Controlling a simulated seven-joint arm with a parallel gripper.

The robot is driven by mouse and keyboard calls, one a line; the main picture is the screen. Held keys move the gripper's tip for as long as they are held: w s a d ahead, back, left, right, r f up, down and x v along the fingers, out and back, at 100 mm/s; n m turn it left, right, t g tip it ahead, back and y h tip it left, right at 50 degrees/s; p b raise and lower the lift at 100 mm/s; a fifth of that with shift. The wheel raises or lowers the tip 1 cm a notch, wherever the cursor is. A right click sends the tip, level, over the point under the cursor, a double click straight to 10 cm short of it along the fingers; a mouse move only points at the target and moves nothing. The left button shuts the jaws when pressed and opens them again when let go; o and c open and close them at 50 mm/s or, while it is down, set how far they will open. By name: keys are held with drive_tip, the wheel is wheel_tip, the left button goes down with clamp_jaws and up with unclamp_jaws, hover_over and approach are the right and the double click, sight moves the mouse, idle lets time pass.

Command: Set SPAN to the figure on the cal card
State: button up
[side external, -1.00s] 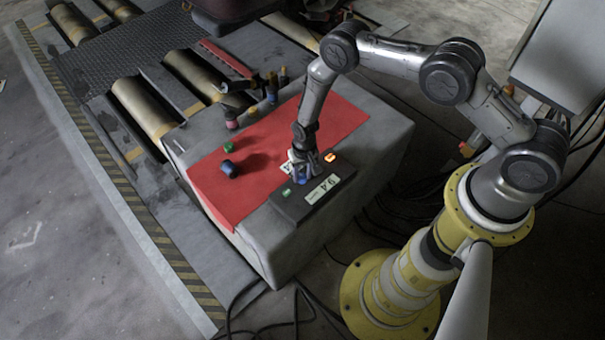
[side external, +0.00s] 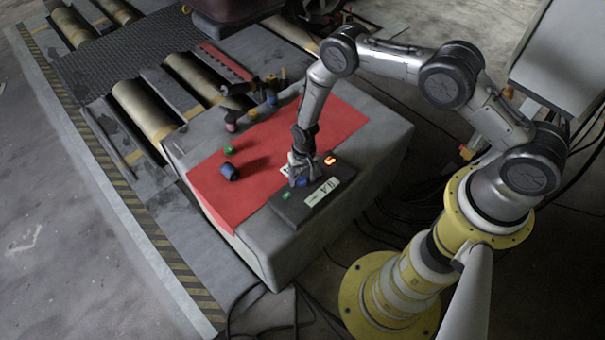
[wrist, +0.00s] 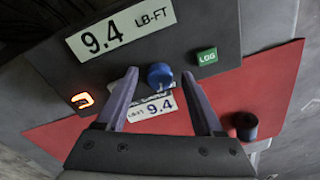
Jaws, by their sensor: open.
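The dark instrument box (side external: 286,205) has a white readout (wrist: 120,30) that reads 9.4 LB-FT in the wrist view. A blue knob (wrist: 160,75) stands on the box, with a green LOG button (wrist: 207,57) on one side and an orange-lit switch (wrist: 82,101) on the other. My gripper (wrist: 159,76) is open, with one finger on each side of the knob and visible gaps. The knob also shows below my gripper in the side view (side external: 302,182).
The red cloth (side external: 215,194) covers much of the grey block. A dark blue cylinder (side external: 230,172) and a green-topped piece (side external: 229,149) are on the cloth's left part. Several small items stand near the block's back edge. Rollers (side external: 145,113) lie beyond.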

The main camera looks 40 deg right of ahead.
wheel_tip(320, 180, up, 14)
drive_tip(key=shift+s+d, duration=0.15)
drive_tip(key=shift+d, duration=0.05)
drive_tip(key=shift+f, duration=0.1)
idle(0.3)
drive_tip(key=w+r+t, duration=0.2)
drive_tip(key=w+r, duration=0.3)
drive_tip(key=r, duration=0.5)
wheel_tip(320, 180, up, 27)
drive_tip(key=t, duration=0.4)
hover_over(303, 179)
drive_tip(key=d, duration=0.4)
drive_tip(key=s+d+r+n+t, duration=0.1)
drive_tip(key=s+r, duration=0.3)
drive_tip(key=s, duration=0.3)
drive_tip(key=s+d+r+n, duration=0.1)
drive_tip(key=s+r, duration=0.3)
drive_tip(key=s, duration=0.2)
drive_tip(key=s+d+f+n+g, duration=0.1)
drive_tip(key=s+f+n, duration=0.2)
drive_tip(key=s, duration=1.2)
wheel_tip(303, 179, down, 2)
drive_tip(key=shift+f+g, duration=0.1)
drive_tip(key=shift+g, duration=0.2)
